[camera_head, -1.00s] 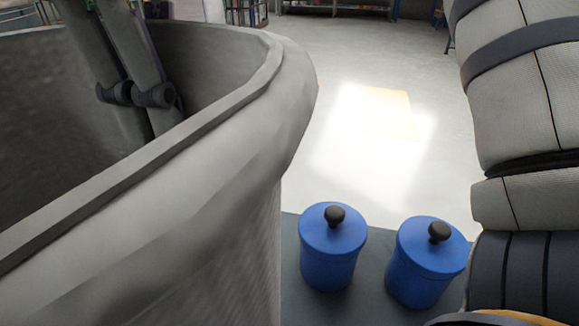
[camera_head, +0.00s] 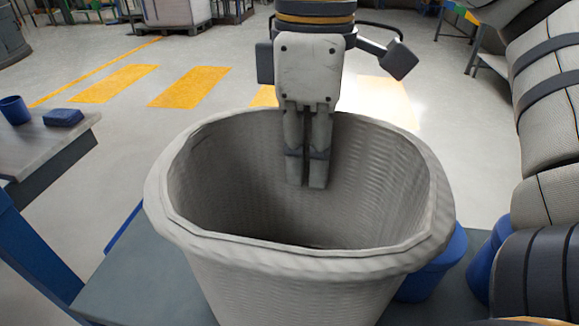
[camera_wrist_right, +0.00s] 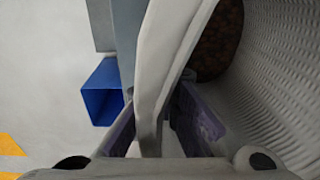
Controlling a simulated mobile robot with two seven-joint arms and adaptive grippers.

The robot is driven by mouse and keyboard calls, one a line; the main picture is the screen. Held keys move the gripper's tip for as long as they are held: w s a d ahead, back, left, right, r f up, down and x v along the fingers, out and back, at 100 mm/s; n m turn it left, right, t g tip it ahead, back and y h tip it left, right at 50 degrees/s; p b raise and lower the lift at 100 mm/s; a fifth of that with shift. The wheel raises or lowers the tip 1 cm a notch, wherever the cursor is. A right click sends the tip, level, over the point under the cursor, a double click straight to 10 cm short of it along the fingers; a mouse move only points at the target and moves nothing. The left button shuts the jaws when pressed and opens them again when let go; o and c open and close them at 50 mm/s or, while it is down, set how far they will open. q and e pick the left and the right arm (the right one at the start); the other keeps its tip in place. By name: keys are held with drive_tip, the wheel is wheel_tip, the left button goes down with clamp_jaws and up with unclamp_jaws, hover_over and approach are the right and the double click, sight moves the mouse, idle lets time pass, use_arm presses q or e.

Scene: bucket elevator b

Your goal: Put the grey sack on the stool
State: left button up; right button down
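The grey sack (camera_head: 300,265) is a large open-topped woven tub shape, upright in the middle of the head view. Its rim also crosses the right wrist view (camera_wrist_right: 172,70). My right gripper (camera_head: 307,183) comes down over its far rim, with fingers showing inside. In the wrist view the right gripper (camera_wrist_right: 158,125) has one finger on each side of the rim and is closed on it. Dark brown contents (camera_wrist_right: 216,40) show inside the sack. I cannot make out the stool; whether the sack rests on something is hidden. My left gripper is not in view.
A dark grey platform (camera_head: 125,285) lies below the sack. Two blue canisters (camera_head: 440,270) (camera_head: 485,265) are right of it, partly hidden. A table (camera_head: 60,130) at left bears a blue cup (camera_head: 14,110) and blue box (camera_head: 63,117).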

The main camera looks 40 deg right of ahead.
drive_tip(key=shift+s+a+r, duration=0.1)
drive_tip(key=shift+s+r, duration=0.05)
drive_tip(key=shift+w+d, duration=0.35)
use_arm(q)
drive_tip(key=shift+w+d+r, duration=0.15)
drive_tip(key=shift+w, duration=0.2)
use_arm(e)
drive_tip(key=c, duration=1.8)
unclamp_jaws()
drive_tip(key=shift+a, duration=0.1)
wheel_tip(320, 180, up, 11)
drive_tip(key=p, duration=0.2)
drive_tip(key=shift+r, duration=0.15)
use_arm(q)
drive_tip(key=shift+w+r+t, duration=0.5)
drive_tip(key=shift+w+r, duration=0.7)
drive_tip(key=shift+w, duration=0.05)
use_arm(e)
drive_tip(key=shift+w+r, duration=0.1)
drive_tip(key=shift+r, duration=0.25)
